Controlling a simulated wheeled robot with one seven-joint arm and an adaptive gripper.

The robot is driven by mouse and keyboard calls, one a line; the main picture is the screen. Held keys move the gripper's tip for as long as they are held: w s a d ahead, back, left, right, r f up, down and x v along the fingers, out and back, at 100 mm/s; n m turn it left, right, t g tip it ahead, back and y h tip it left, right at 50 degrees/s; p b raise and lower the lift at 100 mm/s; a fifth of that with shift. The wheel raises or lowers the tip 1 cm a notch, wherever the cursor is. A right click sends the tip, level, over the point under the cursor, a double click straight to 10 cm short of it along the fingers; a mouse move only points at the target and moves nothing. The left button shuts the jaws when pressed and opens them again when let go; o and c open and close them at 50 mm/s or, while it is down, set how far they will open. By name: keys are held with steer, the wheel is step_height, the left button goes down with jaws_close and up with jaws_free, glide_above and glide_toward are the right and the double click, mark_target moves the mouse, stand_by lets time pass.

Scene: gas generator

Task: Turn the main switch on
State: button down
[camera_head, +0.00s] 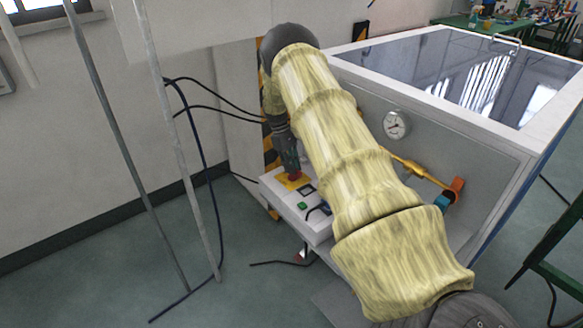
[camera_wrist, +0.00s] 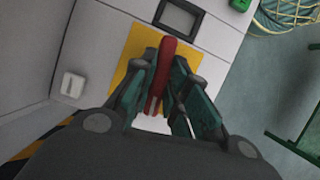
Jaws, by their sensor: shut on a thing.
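The main switch has a red handle (camera_wrist: 165,70) over a yellow plate (camera_wrist: 140,45) on a white panel, seen in the wrist view. My gripper (camera_wrist: 163,88) has its fingers on both sides of the red handle and is shut on it. In the head view the yellow plate (camera_head: 293,181) shows on the white control box (camera_head: 309,224), with my gripper (camera_head: 291,172) pointing down onto it. The handle is mostly hidden there by the fingers.
A green button (camera_head: 302,206) and a dark display frame (camera_wrist: 179,18) sit on the panel near the switch. A pressure gauge (camera_head: 397,124) and an orange-handled valve (camera_head: 457,189) are on the machine to the right. Grey poles (camera_head: 120,140) and loose cables (camera_head: 186,110) stand at left.

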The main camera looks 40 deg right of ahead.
steer(key=shift+d+r+m, duration=0.1)
steer(key=shift+m, duration=0.6)
steer(key=shift+w+y, duration=0.1)
steer(key=shift+y, duration=0.2)
steer(key=c, duration=1.4)
jaws_free()
steer(key=v, duration=1.1)
steer(key=shift+w+r, duration=0.1)
steer(key=shift+r, duration=0.3)
